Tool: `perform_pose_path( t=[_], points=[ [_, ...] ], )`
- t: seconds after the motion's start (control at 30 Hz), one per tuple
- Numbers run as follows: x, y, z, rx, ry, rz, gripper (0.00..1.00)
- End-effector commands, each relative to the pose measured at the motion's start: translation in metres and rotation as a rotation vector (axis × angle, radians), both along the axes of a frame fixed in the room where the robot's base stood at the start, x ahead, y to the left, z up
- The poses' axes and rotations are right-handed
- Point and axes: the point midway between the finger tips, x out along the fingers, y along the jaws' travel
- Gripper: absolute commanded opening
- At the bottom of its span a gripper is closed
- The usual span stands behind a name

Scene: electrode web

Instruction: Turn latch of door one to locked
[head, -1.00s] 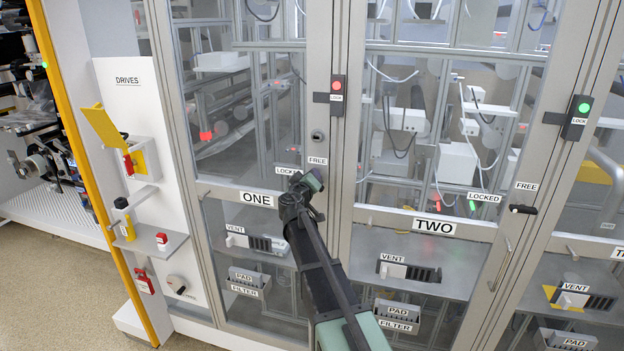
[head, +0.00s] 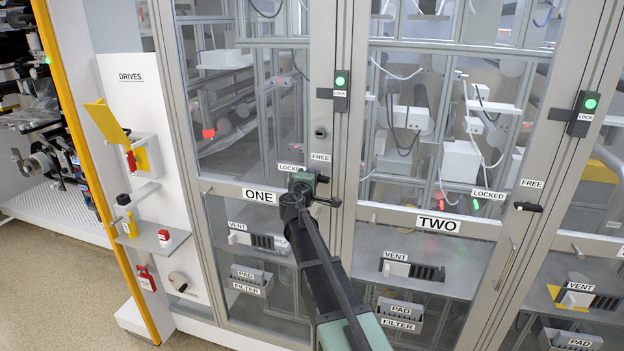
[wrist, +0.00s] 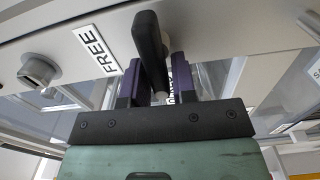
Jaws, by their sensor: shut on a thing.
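In the wrist view, the black latch handle (wrist: 151,50) of door one runs between the two purple fingers of my gripper (wrist: 155,90), which is shut on it. The FREE label (wrist: 96,50) is left of the handle. The LOCKED label (wrist: 181,78) shows in part beside the handle, between the fingers. In the head view, my gripper (head: 304,180) is at the door frame right of the ONE label (head: 260,196) and covers the latch. The LOCKED label is partly covered there. The lock lamp (head: 340,81) above door one is green.
A round keyhole fitting (head: 320,132) sits on the frame above the latch. Door two (head: 438,224) to the right has its own black latch (head: 527,207) and a green lamp (head: 589,104). A yellow post (head: 97,170) stands left. The floor at lower left is clear.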

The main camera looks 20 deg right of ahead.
Motion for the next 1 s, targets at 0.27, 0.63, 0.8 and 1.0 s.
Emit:
perform_pose_path(
  t=[0.27, 0.63, 0.8, 1.0],
  points=[
    [0.0, -0.0002, -0.0008, -0.034, 0.031, 0.0, 0.02],
    [0.0001, -0.0002, -0.0007, -0.035, 0.031, 0.0, 0.28],
    [0.0001, -0.0002, -0.0007, -0.034, 0.031, 0.0, 0.41],
    [-0.0015, 0.0011, -0.0007, -0.034, 0.031, 0.0, 0.41]
  ],
)
